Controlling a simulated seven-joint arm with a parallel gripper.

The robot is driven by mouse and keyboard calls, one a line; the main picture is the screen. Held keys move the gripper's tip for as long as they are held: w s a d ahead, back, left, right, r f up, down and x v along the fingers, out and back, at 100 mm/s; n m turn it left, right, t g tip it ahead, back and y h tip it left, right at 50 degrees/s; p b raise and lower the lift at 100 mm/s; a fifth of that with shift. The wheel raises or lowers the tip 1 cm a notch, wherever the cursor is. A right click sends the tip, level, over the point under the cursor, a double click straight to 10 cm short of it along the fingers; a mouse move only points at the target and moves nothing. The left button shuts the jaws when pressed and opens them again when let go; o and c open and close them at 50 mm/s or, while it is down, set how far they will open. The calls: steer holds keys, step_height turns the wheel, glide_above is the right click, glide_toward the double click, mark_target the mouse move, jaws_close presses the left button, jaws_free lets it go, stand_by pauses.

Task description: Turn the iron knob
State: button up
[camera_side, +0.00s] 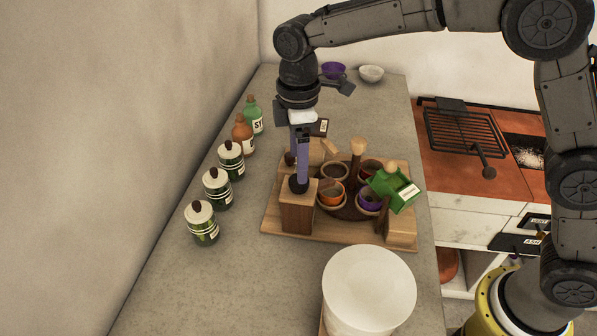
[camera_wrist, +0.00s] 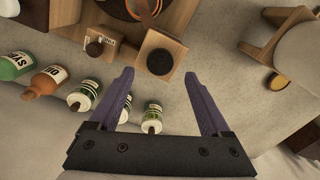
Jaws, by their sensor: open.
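A dark, round knob, which looks like the iron knob (camera_side: 296,187), sits on top of a wooden block (camera_side: 297,212) at the front left of a wooden board. In the wrist view the knob (camera_wrist: 160,62) shows as a black disc on the block's face, beyond and between my fingertips. My gripper (camera_side: 301,184) points down at the knob with its purple fingers, seen nearly edge-on in the side view. In the wrist view my gripper (camera_wrist: 160,74) is open and empty. Whether a finger touches the knob cannot be told.
The wooden board (camera_side: 275,222) carries small bowls, a green box (camera_side: 393,188) and a second dark knob (camera_side: 290,158). Several jars and bottles (camera_side: 217,188) line the left. A white round container (camera_side: 369,290) stands in front. A red stove area (camera_side: 460,160) lies right.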

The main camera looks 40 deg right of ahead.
mark_target(297, 188)
steer(key=shift+f, duration=2.2)
jaws_close()
steer(key=shift+m, duration=0.3)
